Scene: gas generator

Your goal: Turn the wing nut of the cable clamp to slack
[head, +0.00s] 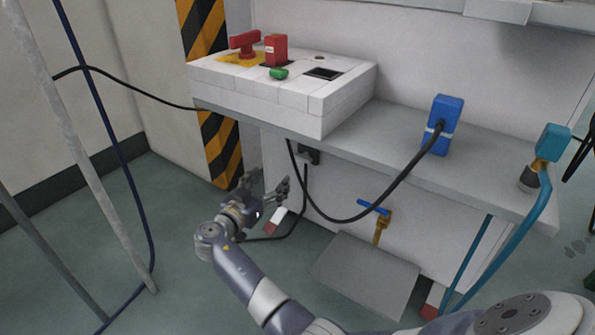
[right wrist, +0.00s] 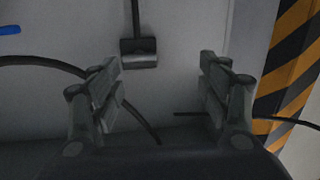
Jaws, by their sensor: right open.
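The cable clamp (head: 309,155) is a small dark block under the front edge of the shelf, with a black cable running from it. In the right wrist view a dark block on a cable, which looks like the clamp (right wrist: 139,52), sits beyond the fingertips, left of the middle. The wing nut is too small and dark to make out. My right gripper (head: 270,180) is open and empty, below and left of the clamp and apart from it. Its two fingers (right wrist: 160,85) stand wide apart in the right wrist view. My left gripper is not in view.
The shelf (head: 395,158) carries a white box (head: 265,92) with red and green controls, a blue plug (head: 442,125) and a teal hose fitting (head: 545,155). A blue-handled valve (head: 376,212) is right of the clamp. A black cable loops below the shelf. A striped post (head: 222,150) stands left.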

